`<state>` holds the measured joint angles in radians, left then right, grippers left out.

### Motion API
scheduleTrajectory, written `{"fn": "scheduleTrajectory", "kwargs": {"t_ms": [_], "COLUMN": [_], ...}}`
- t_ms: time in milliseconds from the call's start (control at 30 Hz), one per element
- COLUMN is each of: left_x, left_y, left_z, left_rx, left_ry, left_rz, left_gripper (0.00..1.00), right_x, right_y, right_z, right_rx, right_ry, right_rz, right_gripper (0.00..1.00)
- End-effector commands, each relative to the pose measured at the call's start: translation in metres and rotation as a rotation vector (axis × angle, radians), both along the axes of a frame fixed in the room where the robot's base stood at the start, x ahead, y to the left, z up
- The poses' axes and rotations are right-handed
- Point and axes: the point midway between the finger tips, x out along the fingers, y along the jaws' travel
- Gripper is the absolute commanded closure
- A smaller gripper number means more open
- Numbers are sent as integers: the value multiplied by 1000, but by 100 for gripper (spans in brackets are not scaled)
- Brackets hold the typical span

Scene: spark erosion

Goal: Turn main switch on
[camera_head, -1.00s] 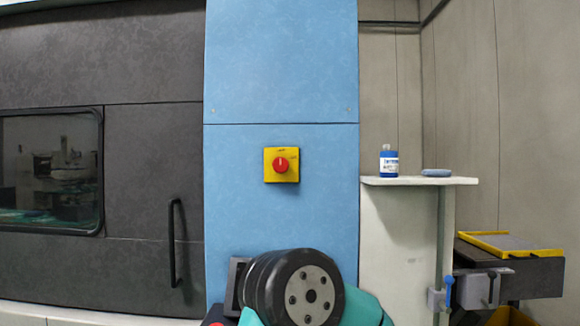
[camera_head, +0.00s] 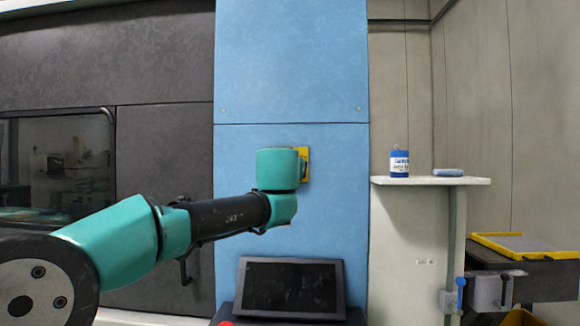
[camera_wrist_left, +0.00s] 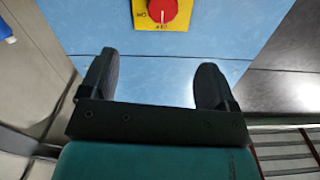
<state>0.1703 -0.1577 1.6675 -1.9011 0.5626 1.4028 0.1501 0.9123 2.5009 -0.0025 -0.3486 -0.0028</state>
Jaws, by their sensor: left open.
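The main switch is a red rotary knob (camera_wrist_left: 163,9) on a yellow plate (camera_wrist_left: 140,17), mounted on the blue panel. In the left wrist view the knob's pale mark runs up and down, in line with the label at the plate's lower edge; another label is at the left. My left gripper (camera_wrist_left: 158,64) is open and empty, its two dark fingers spread, with the knob beyond and between them, apart from it. In the head view my left arm covers the knob; only the right part of the yellow plate (camera_head: 305,166) shows. My right gripper is out of view.
A dark monitor (camera_head: 291,286) stands below the switch, under my arm. The blue panel (camera_head: 292,62) is flat and clear around the plate. A dark machine door with a handle (camera_head: 187,268) is at the left.

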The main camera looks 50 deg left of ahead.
Motion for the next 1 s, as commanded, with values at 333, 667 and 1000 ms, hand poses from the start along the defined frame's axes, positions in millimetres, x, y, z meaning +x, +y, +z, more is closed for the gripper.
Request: {"fn": "scheduleTrajectory", "kwargs": {"t_ms": [333,667,1000], "left_x": [-4,14,52], "left_y": [2,17,53], "left_z": [4,3,3], "left_rx": [7,7,7], "left_ry": [-6,-4,-4], "left_rz": [9,10,9], "left_gripper": [18,18,18], "right_x": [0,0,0], "right_y": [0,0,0], "right_z": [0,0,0], "right_rx": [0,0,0], "right_ry": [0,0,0], "right_rz": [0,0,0], "right_gripper": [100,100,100]}}
